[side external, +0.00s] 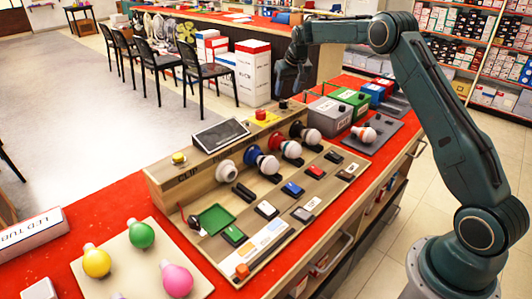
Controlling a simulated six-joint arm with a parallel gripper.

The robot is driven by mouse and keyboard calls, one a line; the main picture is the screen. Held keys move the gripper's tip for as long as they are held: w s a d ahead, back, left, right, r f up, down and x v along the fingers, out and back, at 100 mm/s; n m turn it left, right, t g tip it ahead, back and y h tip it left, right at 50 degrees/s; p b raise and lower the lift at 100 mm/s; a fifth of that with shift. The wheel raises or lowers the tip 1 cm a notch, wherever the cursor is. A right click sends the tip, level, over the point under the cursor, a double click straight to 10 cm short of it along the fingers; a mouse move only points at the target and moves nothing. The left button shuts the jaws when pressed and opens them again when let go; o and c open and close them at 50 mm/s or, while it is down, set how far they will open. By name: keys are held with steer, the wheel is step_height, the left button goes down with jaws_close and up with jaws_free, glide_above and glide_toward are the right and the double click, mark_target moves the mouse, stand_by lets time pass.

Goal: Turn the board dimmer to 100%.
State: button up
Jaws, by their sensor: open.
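The wooden board (165,192) stands on the red-topped counter, with lamps, switches and a dark screen (220,134) on it. A small dark knob (283,104) is at the far end of its raised back ledge. It may be the dimmer, but its setting is too small to read. My gripper (290,92) hangs pointing down over that far end, close to the knob. I cannot tell whether it touches the knob. The jaws are small and dark here; they look open, with nothing visible between them.
Grey (328,116) and green (355,101) boxes stand right of my gripper. Coloured bulbs (140,234) lie on a pale panel at front left.

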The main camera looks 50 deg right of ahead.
mark_target(284, 101)
steer(key=shift+x, duration=2.8)
steer(key=c, duration=1)
